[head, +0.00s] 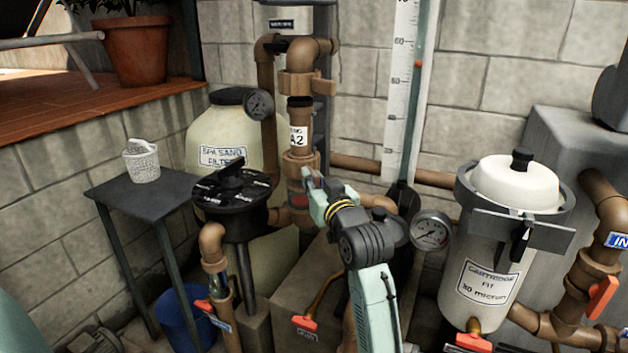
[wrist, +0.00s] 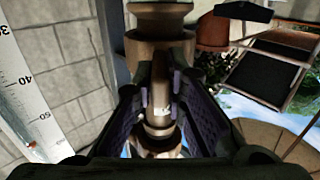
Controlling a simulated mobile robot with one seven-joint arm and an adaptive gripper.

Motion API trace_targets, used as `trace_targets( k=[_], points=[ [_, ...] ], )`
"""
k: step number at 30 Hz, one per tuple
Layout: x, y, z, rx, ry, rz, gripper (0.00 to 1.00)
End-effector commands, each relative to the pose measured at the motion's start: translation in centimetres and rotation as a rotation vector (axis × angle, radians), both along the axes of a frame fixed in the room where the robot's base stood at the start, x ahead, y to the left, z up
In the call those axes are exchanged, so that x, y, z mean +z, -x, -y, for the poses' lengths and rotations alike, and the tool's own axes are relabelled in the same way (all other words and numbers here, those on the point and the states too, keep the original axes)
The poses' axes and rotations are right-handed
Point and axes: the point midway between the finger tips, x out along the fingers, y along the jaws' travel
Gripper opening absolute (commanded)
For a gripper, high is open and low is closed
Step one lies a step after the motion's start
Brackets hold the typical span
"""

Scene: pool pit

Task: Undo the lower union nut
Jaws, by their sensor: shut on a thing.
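A brown vertical pipe stack with a white A2 label (head: 297,137) stands mid-picture in the head view. The lower union nut (head: 297,160) is the brown collar just below that label. My gripper (head: 313,188) reaches the stack from the front right, at about the collar's lower edge.
A pressure gauge (head: 259,105) and a black multiport valve (head: 233,190) stand left of the stack. A second gauge (head: 431,231) and a cartridge filter (head: 490,275) stand to the right.

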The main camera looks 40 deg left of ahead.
Motion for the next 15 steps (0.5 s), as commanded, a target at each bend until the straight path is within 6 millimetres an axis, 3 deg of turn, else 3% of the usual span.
trace_targets(
  k=[3,15],
  points=[
    [0.00,-0.01,0.02,0.000,0.000,0.000,0.00],
    [0.00,-0.02,0.02,-0.001,0.000,0.000,0.00]
  ],
)
